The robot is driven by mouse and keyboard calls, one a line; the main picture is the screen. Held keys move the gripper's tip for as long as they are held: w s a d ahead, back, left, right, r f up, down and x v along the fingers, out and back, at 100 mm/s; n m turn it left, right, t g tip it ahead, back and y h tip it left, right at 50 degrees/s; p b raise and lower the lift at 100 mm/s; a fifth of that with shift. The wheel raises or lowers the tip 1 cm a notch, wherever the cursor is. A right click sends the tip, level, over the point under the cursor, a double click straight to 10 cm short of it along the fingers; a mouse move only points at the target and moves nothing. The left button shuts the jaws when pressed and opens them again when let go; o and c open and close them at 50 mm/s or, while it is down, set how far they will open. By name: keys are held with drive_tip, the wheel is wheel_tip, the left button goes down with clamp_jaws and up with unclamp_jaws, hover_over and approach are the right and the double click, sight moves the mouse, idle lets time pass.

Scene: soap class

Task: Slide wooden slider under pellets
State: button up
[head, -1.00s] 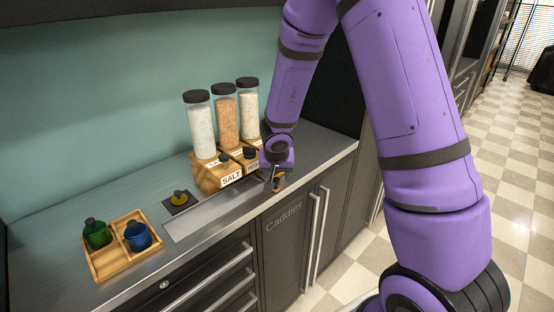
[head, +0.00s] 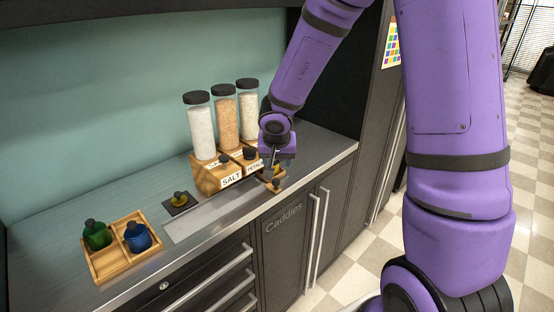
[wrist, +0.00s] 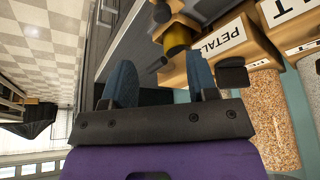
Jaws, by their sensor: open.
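The wooden slider (head: 278,187) is a small light-wood piece with a dark knob, at the right end of the metal track (head: 205,215). In the wrist view, what looks like its knob (wrist: 157,63) lies between my fingers. The wooden dispenser (head: 206,178) stands behind the track, with three tubes of grains and labels reading SALT and PETAL.... No label for pellets is readable. My gripper (head: 268,174) is open and points down close to the slider; its blue fingers also show in the wrist view (wrist: 160,72). Contact with the knob cannot be told.
A yellow piece (wrist: 178,38) with a dark top is beside the dispenser. A wooden tray (head: 110,268) holds a green bottle (head: 97,235) and a blue bottle (head: 138,237). The track's left part is clear.

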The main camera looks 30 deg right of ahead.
drive_tip(key=shift+v, duration=2)
drive_tip(key=shift+r, duration=0.1)
drive_tip(key=shift+s+d+v, duration=0.1)
drive_tip(key=shift+s+v, duration=0.1)
drive_tip(key=shift+v, duration=0.7)
drive_tip(key=shift+s+d+v, duration=0.1)
drive_tip(key=shift+s+v, duration=0.05)
drive_tip(key=shift+v, duration=0.8)
drive_tip(key=shift+s+d+v, duration=0.1)
drive_tip(key=shift+s+v, duration=0.1)
drive_tip(key=shift+v, duration=0.7)
